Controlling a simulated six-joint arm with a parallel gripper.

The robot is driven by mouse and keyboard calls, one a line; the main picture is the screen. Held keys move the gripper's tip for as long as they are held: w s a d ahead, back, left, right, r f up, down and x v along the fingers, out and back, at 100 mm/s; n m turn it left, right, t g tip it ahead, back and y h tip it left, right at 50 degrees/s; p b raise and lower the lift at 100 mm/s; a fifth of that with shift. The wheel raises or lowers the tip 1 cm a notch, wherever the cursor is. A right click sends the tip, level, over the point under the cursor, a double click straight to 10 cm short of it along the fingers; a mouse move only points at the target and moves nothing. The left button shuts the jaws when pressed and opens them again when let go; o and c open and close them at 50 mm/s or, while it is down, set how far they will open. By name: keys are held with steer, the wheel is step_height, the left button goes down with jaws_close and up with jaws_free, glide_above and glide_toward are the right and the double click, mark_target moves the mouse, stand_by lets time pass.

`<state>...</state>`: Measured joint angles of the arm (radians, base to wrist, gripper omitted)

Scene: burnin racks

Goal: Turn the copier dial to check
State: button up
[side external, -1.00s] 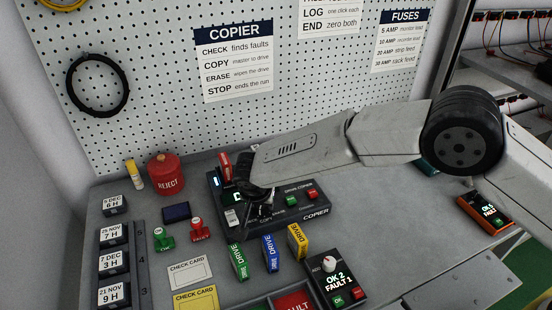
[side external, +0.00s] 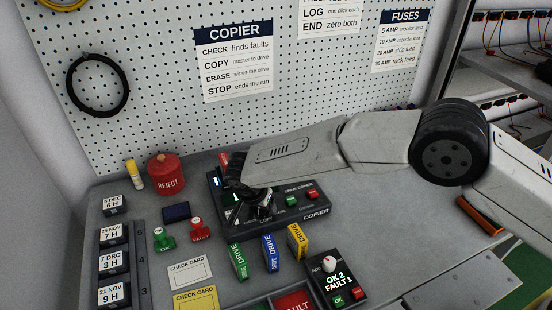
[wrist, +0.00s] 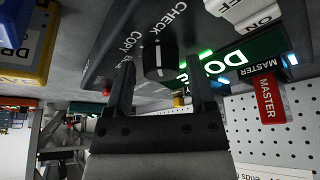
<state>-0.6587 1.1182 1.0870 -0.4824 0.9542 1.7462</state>
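The drive copier (side external: 316,213) is a dark box on the bench in the side view, partly hidden behind my gripper (side external: 252,205). In the wrist view, its black dial (wrist: 158,62) with a white pointer line sits between the two fingers of my gripper (wrist: 160,80). The fingers are apart, one on each side of the dial; I cannot tell whether they touch it. The CHECK label (wrist: 166,24) and COPY label (wrist: 131,38) are printed beside the dial. Which label the pointer marks is unclear. A lit green display (wrist: 225,62) is partly hidden by a finger.
A red MASTER drive (wrist: 268,98) stands at the copier's back edge. Green (side external: 238,262), blue (side external: 270,253) and yellow (side external: 298,241) drives stand in front. A red REJECT bin (side external: 166,174) is to the left. A tester (side external: 336,280) sits at front right. The right bench is mostly clear.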

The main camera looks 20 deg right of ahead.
mark_target(256, 221)
steer(key=shift+o, duration=0.3)
steer(key=shift+w+r, duration=0.1)
steer(key=shift+r, duration=0.1)
steer(key=v, duration=0.7)
steer(key=shift+r, duration=0.2)
steer(key=shift+a, duration=0.1)
steer(key=s+d+r+n+g+y, duration=0.1)
steer(key=s+d+r+n, duration=0.15)
steer(key=d, duration=0.75)
steer(key=s+d+r+n+y, duration=0.1)
steer(key=s+d+n, duration=0.25)
steer(key=d, duration=0.75)
steer(key=s+d+n+y, duration=0.1)
steer(key=s+d+n, duration=0.2)
steer(key=s+d, duration=0.9)
steer(key=s, duration=0.3)
steer(key=shift+s+d+f+t, duration=0.2)
steer(key=shift+s+t, duration=0.1)
